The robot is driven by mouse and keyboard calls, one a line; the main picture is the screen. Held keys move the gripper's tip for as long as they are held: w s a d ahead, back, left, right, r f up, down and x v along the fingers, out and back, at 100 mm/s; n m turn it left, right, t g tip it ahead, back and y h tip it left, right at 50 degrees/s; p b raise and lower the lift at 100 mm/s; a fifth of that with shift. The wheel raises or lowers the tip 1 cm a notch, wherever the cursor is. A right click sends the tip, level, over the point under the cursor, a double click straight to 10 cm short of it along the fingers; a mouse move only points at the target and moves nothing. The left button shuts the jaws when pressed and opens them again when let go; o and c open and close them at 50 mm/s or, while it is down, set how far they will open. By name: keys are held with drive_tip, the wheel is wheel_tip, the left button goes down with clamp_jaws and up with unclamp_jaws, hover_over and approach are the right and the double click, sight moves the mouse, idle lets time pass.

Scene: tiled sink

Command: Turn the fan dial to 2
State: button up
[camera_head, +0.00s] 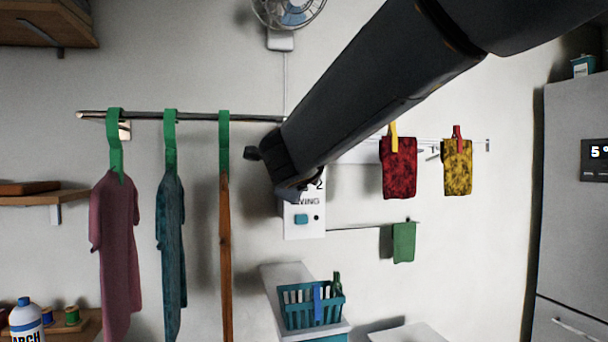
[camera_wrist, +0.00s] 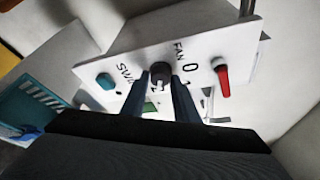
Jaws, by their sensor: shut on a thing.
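The fan control panel (camera_head: 305,226) is a white plate on the wall below the fan. The head view shows part of the printed word SWING, a "2" and a teal button (camera_head: 301,219) on it. My arm hides the dial there. In the wrist view the dark fan dial (camera_wrist: 160,70) sits on the panel (camera_wrist: 225,45) near the words FAN and a "0". My gripper (camera_wrist: 161,77) is shut on the dial, one finger on each side. I cannot tell which number the dial points to. The wall fan (camera_head: 289,12) is above.
A rod (camera_head: 190,116) with hanging clothes is on the left. Red (camera_head: 399,168) and yellow (camera_head: 457,166) cloths hang to the right. A teal basket (camera_head: 312,306) stands on a white top below the panel. A fridge (camera_head: 573,200) is far right.

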drive_tip(key=shift+m, duration=0.5)
drive_tip(key=o, duration=1)
drive_tip(key=shift+d, duration=0.1)
drive_tip(key=shift+o, duration=0.2)
drive_tip(key=s+r, duration=0.1)
drive_tip(key=s, duration=0.6)
drive_tip(key=shift+s+a+r, duration=0.25)
drive_tip(key=shift+s, duration=0.05)
